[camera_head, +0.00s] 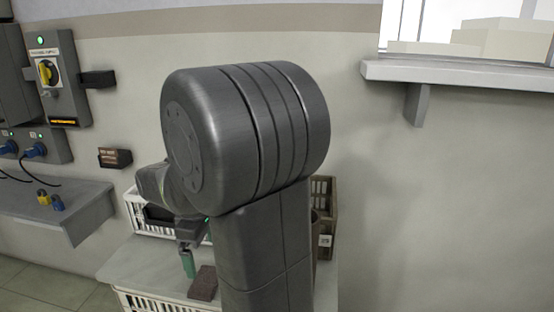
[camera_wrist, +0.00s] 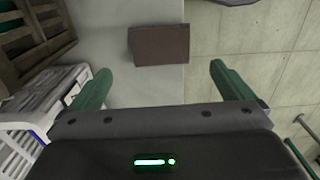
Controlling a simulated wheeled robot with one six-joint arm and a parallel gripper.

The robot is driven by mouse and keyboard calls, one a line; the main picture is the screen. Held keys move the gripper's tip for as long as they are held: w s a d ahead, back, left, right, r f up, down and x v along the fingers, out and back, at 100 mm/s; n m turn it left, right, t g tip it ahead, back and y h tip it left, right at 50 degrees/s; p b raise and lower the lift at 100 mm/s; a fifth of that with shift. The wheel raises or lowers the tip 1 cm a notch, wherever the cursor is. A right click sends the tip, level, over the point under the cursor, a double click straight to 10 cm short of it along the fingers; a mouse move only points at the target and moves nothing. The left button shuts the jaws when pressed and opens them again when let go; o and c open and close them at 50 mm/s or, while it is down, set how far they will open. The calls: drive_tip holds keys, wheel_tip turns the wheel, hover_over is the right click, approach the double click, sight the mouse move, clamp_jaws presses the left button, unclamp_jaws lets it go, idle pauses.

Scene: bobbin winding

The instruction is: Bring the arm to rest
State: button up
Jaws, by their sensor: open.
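My gripper (camera_wrist: 160,88) shows in the wrist view with its two green fingers spread wide and nothing between them. In the head view, my gripper (camera_head: 188,262) hangs above the white table, partly hidden behind my dark grey arm. A dark brown block (camera_wrist: 158,45) lies flat on the table beyond the fingertips, apart from them. It also shows in the head view (camera_head: 203,283), just right of the gripper. My arm's large grey joint fills the middle of the head view and hides part of the table.
A white basket (camera_head: 140,215) stands behind the gripper, and a brown crate (camera_head: 325,215) stands right of my arm. A grey wall shelf (camera_head: 70,222) with small yellow and blue parts is at left, below a switch box (camera_head: 55,78). A ledge (camera_head: 450,73) juts out at upper right.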

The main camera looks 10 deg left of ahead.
sight(207, 279)
wheel_tip(207, 279, down, 9)
drive_tip(key=shift+r+b, duration=0.1)
drive_tip(key=shift+b, duration=0.85)
drive_tip(key=shift+r, duration=0.15)
drive_tip(key=shift+r+p, duration=0.55)
drive_tip(key=shift+r, duration=0.95)
